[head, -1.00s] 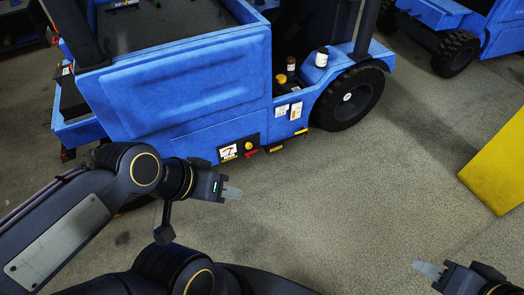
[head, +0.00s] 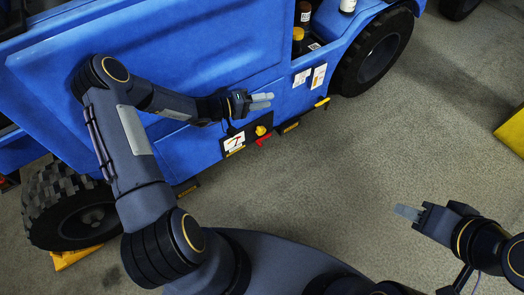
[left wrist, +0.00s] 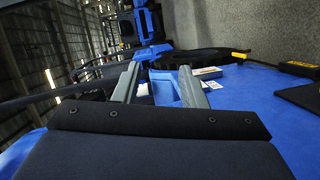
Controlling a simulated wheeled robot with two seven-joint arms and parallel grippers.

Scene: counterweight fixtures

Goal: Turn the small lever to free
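The small lever appears to be the red handle (head: 263,139) low on the blue vehicle's side, on a black panel (head: 248,134) with a yellow knob (head: 260,130) and a white dial label (head: 234,143). My left gripper (head: 263,101) is just above this panel in the picture, apart from the lever. In the left wrist view its two fingers (left wrist: 160,85) stand apart with nothing held between them. The lever cannot be made out in that view. My right gripper (head: 407,211) is over bare floor at the right, away from the vehicle; its finger gap does not show.
The blue vehicle (head: 190,75) fills the upper left, with a front wheel (head: 75,215) and a rear wheel (head: 378,55). White labels (head: 319,76) are right of the panel. Bottles (head: 303,14) stand in a recess above. Floor (head: 350,160) is clear; a yellow block (head: 512,130) is far right.

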